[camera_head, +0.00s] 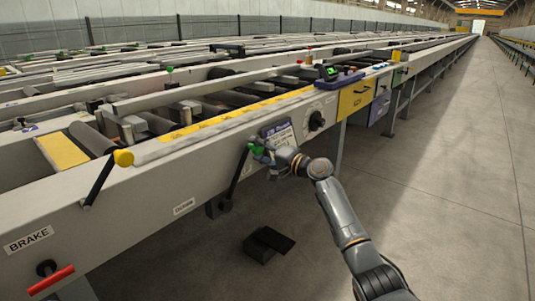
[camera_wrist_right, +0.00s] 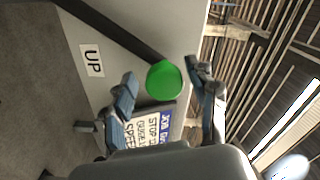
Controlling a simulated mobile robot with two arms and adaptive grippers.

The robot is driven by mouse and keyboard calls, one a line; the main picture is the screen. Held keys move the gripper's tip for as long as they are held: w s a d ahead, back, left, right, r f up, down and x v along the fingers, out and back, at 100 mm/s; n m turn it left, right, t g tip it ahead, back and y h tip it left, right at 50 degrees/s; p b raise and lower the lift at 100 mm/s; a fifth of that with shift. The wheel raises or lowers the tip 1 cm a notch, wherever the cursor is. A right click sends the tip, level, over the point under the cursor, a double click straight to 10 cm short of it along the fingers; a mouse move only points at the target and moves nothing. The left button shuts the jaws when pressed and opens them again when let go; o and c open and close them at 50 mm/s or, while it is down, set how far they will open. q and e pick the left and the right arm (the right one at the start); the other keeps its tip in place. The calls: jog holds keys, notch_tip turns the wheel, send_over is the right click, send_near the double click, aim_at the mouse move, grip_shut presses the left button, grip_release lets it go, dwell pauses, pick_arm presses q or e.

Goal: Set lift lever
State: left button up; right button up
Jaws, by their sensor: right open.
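The lever with a green ball knob (camera_head: 256,150) stands on the side of the grey runout table, its black shaft (camera_head: 238,177) leaning up and right from a low pivot. My right gripper (camera_head: 264,152) is at the knob. In the right wrist view the green knob (camera_wrist_right: 163,81) shows at the opening between the fingers of my right gripper (camera_wrist_right: 160,88), which are apart on either side of it. Contact cannot be told. A label reading UP (camera_wrist_right: 91,54) lies beside the shaft. A label that seems to read DOWN (camera_head: 184,206) is left of the lever. My left gripper is not in view.
A yellow-knobbed lever (camera_head: 105,175) and a red handle (camera_head: 51,280) by a BRAKE label (camera_head: 28,240) are further left. A job sign (camera_head: 280,135) and black dial (camera_head: 317,121) sit just beyond my gripper. A dark box (camera_head: 268,243) lies on the floor; the right aisle is clear.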

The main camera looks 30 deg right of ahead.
jog(key=v, duration=1.1)
jog(key=shift+s+d, duration=0.15)
jog(key=shift+s, duration=0.25)
